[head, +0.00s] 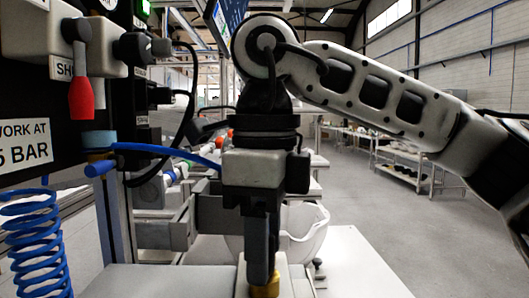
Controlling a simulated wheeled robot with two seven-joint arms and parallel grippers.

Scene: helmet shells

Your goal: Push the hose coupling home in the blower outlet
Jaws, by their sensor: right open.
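My right gripper (262,278) points straight down in the middle of the head view. Its fingers are open, one largely hiding the other, and their tips are at a brass round fitting (266,291) at the bottom edge. The fitting may be the hose coupling or part of the outlet; I cannot tell which. I cannot tell whether the fingers touch it. A pale block (291,279) stands around or behind the fingers. A blue hose (160,149) runs from the panel at left and passes behind my right gripper. My left gripper is not clearly visible.
A dark panel (25,108) with a red-tipped lever (81,98) stands close at left. A coiled blue hose (38,240) hangs below it. A white shell (304,232) lies behind my right gripper.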

